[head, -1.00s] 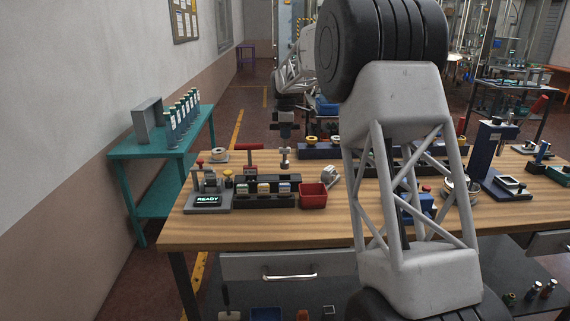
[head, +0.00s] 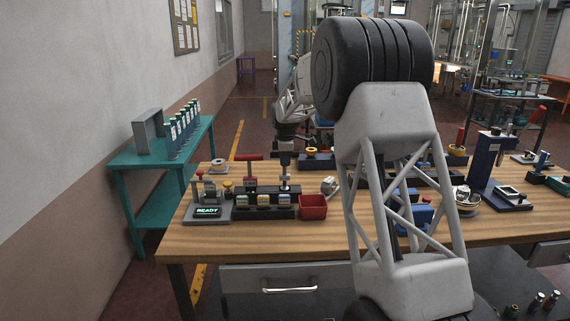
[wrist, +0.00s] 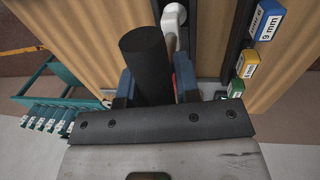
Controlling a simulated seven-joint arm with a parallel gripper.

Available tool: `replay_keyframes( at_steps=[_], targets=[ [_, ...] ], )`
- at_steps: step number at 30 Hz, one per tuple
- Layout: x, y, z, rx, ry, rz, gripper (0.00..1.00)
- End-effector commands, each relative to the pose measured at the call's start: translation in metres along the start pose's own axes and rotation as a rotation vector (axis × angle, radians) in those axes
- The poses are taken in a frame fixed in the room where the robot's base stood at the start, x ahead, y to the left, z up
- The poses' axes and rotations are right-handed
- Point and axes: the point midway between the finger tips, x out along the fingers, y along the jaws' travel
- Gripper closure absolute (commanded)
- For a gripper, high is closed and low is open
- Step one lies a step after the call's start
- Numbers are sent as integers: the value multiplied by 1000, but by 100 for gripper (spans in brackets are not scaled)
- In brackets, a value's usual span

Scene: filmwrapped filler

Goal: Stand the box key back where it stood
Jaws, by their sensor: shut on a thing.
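My gripper (head: 286,156) is shut on the box key (head: 285,173), which hangs upright with a dark upper part and a pale metal lower end. In the wrist view the two blue fingers (wrist: 152,88) close on its black round handle (wrist: 145,55). The key's lower end is over or at the back of the black rack (head: 250,212), behind the blue label. I cannot tell whether it touches the rack or sits in a hole. The rack carries green, yellow and blue size labels; the blue one (wrist: 265,20) reads 9 mm.
A red bin (head: 313,208) stands right of the rack. A grey unit with a READY display (head: 207,211) is at its left. A red-handled tool (head: 249,158) stands behind. A tilted pale metal piece (head: 328,186) lies nearby. The wooden table front (head: 270,240) is clear.

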Motion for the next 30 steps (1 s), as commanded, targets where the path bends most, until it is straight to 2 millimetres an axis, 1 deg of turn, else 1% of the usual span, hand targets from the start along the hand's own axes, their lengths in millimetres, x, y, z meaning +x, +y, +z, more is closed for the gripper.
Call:
replay_keyframes(
  at_steps=[3, 6, 19, 20, 24, 30],
  targets=[
    [11, -1, 0, 0, 0, 1, 100],
    [16, -2, 0, 0, 0, 2, 100],
    [19, -3, 0, 0, 0, 2, 100],
    [20, -3, 0, 0, 0, 1, 67],
    [19, -3, 0, 0, 0, 1, 45],
    [19, -3, 0, 0, 0, 1, 44]
  ],
)
